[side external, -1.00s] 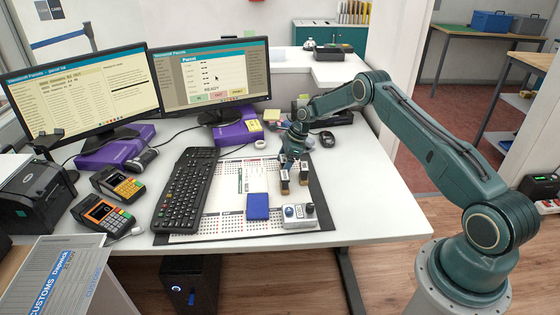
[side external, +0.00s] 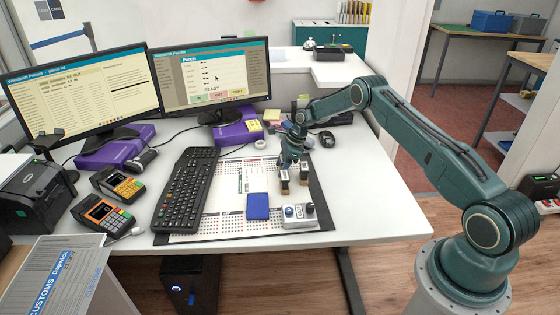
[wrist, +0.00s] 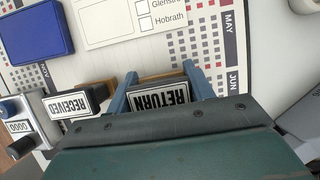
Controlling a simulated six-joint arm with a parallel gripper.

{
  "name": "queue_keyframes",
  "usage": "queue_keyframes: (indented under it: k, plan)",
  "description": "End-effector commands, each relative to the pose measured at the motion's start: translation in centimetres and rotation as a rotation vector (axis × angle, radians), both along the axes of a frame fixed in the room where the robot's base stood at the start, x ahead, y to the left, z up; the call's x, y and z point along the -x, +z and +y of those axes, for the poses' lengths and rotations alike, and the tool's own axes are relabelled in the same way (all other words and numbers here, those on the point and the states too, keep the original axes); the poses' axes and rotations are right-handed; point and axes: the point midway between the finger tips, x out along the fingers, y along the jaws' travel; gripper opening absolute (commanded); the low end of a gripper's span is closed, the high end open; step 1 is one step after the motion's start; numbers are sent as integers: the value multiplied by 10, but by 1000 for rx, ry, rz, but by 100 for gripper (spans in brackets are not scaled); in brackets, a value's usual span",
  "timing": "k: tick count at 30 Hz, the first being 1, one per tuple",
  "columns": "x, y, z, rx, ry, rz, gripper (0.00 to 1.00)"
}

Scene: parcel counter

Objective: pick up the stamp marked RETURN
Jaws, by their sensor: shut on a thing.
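The RETURN stamp (wrist: 158,96) has a white label with black lettering, upside down in the wrist view, and a strip of wood. My gripper (wrist: 160,82) has one blue finger on each side of it and is shut on it. The RECEIVED stamp (wrist: 76,102) stands just left of the near finger, outside the grip. In the side external view my gripper (side external: 292,172) is low over the right part of the desk mat, among small dark and tan blocks. The stamp's lower part is hidden.
A silver numbering device (side external: 298,216) with knobs and a blue pad (side external: 257,206) lie in front of my gripper. A keyboard (side external: 187,189) is to the left on the printed mat (side external: 225,226).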

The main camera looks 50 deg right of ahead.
Motion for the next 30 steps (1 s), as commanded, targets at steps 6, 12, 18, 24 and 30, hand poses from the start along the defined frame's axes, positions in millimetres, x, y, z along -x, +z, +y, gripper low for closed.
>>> queue_keyframes:
  k: [6,12,18,24,30]
  plan:
    - [0,0,0,0,0,0,30]
    - [0,7,0,0,1,-2,30]
    - [-1,26,0,1,0,-4,30]
    - [-1,60,-1,2,0,-5,30]
    - [-1,104,-1,2,1,-3,30]
